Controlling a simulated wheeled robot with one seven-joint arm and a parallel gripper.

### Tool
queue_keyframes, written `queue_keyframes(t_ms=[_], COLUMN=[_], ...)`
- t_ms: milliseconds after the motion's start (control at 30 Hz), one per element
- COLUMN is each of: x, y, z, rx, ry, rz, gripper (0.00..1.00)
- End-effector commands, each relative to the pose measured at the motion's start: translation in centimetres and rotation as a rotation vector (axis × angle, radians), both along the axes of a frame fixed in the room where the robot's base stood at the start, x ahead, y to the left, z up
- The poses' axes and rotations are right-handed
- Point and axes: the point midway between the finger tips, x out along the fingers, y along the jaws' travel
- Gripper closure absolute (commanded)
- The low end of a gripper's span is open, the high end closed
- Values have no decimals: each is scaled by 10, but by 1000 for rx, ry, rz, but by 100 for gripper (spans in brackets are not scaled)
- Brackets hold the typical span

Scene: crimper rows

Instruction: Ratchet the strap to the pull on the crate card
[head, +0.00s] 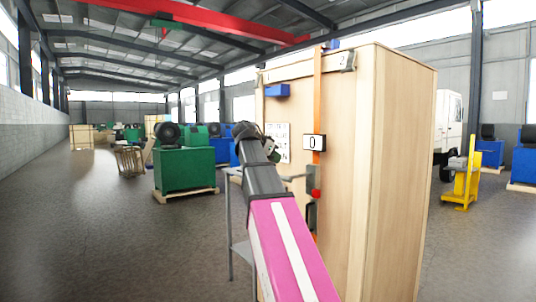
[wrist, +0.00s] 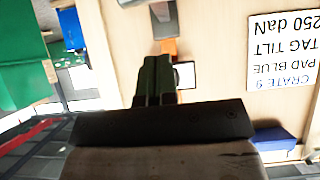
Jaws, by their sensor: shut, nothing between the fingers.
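A tall wooden crate (head: 395,150) stands right of centre in the head view. An orange strap (head: 318,92) runs down its front; it also shows in the wrist view (wrist: 168,47). A white display (head: 314,142) on the strap reads 0. Below it are grey and dark ratchet parts (head: 312,180) with a red spot. The crate card (head: 284,135) is partly behind my gripper. In the wrist view the upside-down card (wrist: 284,52) reads CRATE 9, PAD BLUE, TAG TILT, 250 daN. My gripper (head: 271,154) is shut and empty in front of the crate, apart from the card as far as I can tell.
A blue block (head: 277,90) sits high on the crate front, another blue piece (head: 331,44) at its top edge. A plate marked 2 (head: 347,62) is near the top. A grey stand (head: 240,245) is below my arm. A green machine (head: 184,170) stands left; floor is clear front left.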

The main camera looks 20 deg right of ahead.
Motion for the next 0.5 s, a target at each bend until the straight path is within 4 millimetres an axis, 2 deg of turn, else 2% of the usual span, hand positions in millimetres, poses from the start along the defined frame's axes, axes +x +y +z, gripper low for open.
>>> queue_keyframes(t_ms=[167,300,500], x=[8,8,10], y=[-25,-26,-27], z=[-21,-41,-54], rx=[1,0,1], ry=[1,2,0], rz=[-2,0,0], gripper=[100,100,100])
